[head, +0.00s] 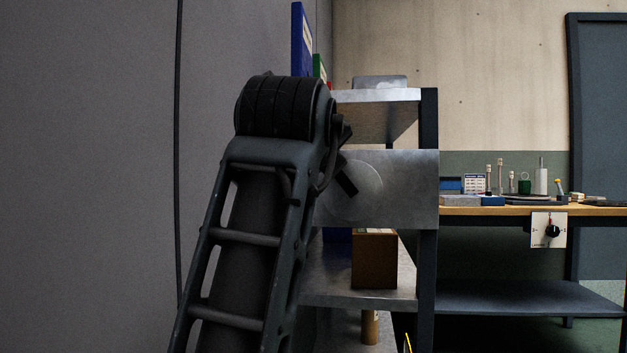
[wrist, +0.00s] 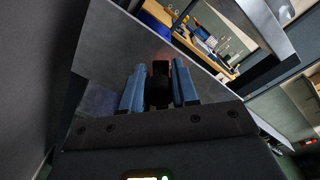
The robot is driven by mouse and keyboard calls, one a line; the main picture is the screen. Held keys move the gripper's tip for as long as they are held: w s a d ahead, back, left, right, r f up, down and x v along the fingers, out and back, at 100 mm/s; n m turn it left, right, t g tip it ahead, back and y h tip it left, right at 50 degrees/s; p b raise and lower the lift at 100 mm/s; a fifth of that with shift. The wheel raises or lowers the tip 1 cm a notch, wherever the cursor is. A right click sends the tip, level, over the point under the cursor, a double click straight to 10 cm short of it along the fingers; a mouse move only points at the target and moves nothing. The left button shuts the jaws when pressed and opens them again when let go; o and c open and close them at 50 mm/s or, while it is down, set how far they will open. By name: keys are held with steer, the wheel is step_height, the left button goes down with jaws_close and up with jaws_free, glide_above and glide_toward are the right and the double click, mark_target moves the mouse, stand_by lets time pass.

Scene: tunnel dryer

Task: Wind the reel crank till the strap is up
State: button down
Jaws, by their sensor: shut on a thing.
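A grey metal plate (head: 408,190) is fixed to the front of a shelf rack, with a pale round disc (head: 369,192) on its face. A dark bar (head: 346,178) crosses the disc beside my arm; I cannot tell whether it is the crank or part of my gripper. In the wrist view, my gripper (wrist: 158,76) has its two blue fingers shut on a dark knob (wrist: 158,88), seemingly the crank handle, in front of the plate (wrist: 100,65). In the head view my arm hides the gripper. I cannot make out the strap.
The rack's lower shelf (head: 335,285) holds a brown box (head: 374,262). A workbench (head: 495,211) with small items and a dial panel (head: 548,230) stands to the right. A grey wall (head: 90,170) rises close on the left.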

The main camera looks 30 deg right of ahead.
steer(key=shift+s+d+r+m+b, duration=0.25)
steer(key=shift+d+m, duration=0.2)
steer(key=shift+m, duration=0.4)
steer(key=shift+s+d+r+m+b, duration=0.2)
steer(key=shift+s+d+m+b, duration=0.2)
steer(key=shift+m, duration=0.4)
steer(key=shift+s+d+r+m+b, duration=0.25)
steer(key=shift+d+m, duration=0.2)
steer(key=shift+m, duration=0.4)
steer(key=c, duration=0.9)
jaws_free()
steer(key=shift+o, duration=0.2)
steer(key=shift+s+a, duration=0.1)
